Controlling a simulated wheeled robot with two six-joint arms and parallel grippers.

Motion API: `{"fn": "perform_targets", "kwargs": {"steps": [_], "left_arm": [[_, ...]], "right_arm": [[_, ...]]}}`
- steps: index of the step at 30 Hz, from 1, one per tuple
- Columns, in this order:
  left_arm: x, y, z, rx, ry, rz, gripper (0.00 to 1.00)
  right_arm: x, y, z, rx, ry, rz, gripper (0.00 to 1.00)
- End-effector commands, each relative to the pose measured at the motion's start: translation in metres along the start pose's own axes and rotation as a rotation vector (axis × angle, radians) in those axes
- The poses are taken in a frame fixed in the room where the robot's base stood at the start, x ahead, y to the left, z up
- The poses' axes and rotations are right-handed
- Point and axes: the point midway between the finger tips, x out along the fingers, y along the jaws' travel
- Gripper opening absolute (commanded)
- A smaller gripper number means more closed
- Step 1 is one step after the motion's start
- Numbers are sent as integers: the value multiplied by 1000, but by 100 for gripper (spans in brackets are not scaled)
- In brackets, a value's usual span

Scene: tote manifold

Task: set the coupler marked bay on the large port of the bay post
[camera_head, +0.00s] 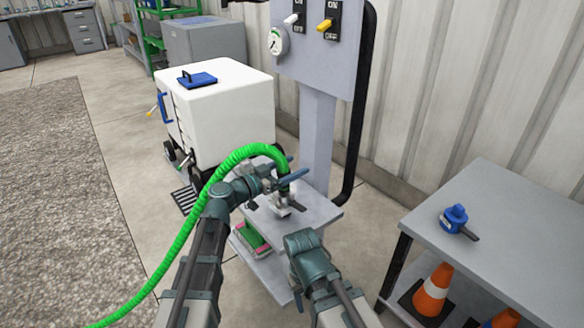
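A green corrugated hose (185,235) arches over my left wrist and bends down to its end fitting, a coupler with blue levers (293,178), just above the post's small shelf. My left gripper (272,184) is at this coupler; its fingers are too small and overlapped to show whether they grip it. A grey metal fitting (283,205) is right below, on the shelf; I cannot tell whether the coupler touches it. No bay marking or port size is readable. My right arm is at lower centre, with its fingers not visible.
The grey post (317,130) carries a switch panel (318,50) with a gauge. A grey table (510,225) at right holds a blue fitting (455,218), with orange cones (433,290) below.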

Motion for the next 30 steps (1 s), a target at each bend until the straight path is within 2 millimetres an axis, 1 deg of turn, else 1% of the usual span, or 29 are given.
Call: {"fn": "perform_targets", "kwargs": {"steps": [7, 11, 14, 21, 24, 27, 30], "left_arm": [[-2, 0, 0, 1, -1, -1, 77], [-15, 0, 0, 1, -1, -3, 77], [-34, 1, 0, 1, -1, -4, 77], [-87, 1, 0, 0, 0, -4, 77], [-106, 1, 0, 0, 0, -4, 77], [-120, 1, 0, 0, 0, -3, 77], [-130, 0, 0, 0, 0, -1, 77]], "right_arm": [[0, 0, 0, 0, 0, 0, 55], [0, 0, 0, 0, 0, 0, 55], [0, 0, 0, 0, 0, 0, 55], [0, 0, 0, 0, 0, 0, 55], [0, 0, 0, 0, 0, 0, 55], [0, 0, 0, 0, 0, 0, 55], [0, 0, 0, 0, 0, 0, 55]]}}
